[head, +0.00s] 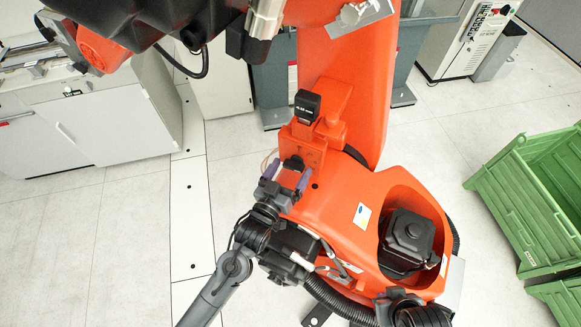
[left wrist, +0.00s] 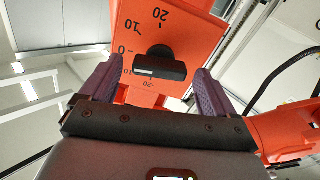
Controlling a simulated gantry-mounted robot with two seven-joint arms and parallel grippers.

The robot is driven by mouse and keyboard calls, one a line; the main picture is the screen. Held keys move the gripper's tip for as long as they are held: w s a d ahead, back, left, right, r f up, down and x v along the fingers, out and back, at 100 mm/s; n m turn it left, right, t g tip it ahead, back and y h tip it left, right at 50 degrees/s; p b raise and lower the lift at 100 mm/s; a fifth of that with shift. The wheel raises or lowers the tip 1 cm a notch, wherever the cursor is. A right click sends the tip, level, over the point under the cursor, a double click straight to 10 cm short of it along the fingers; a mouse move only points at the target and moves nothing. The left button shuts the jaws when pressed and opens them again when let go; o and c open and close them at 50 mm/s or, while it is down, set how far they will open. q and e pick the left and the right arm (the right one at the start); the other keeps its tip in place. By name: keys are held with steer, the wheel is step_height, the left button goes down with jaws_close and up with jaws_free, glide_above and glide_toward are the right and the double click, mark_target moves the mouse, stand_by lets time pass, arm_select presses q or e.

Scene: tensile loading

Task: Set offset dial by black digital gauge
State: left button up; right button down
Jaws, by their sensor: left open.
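The black digital gauge (head: 306,106) stands on top of an orange block in the head view; its small pale readout is too fine to read surely. The offset dial (left wrist: 160,64) is a black knob on an orange face with a printed scale of 20, 10, 0, 10, 20, shown inverted. A pale mark on the knob lies near the 10 on the -20 side. In the head view the dial (head: 293,163) is partly hidden. My left gripper (head: 287,177) has its purple fingers open around the dial, with gaps on both sides. It also shows in the left wrist view (left wrist: 156,92).
The big orange machine (head: 345,215) fills the middle, close to my left arm. Green crates (head: 535,200) stand at the right, a white cabinet (head: 110,125) at the left, and a control cabinet (head: 465,40) at the back. Pale floor (head: 60,235) is clear at lower left.

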arm_select(q)
steer(key=shift+w+d, duration=0.15)
steer(key=shift+w, duration=0.2)
steer(key=c, duration=1.1)
steer(key=shift+o, duration=0.2)
steer(key=shift+n, duration=0.4)
steer(key=n+p, duration=0.1)
steer(key=n, duration=0.1)
steer(key=shift+n, duration=0.4)
steer(key=n, duration=0.3)
steer(key=shift+p, duration=0.4)
steer(key=shift+n, duration=0.6)
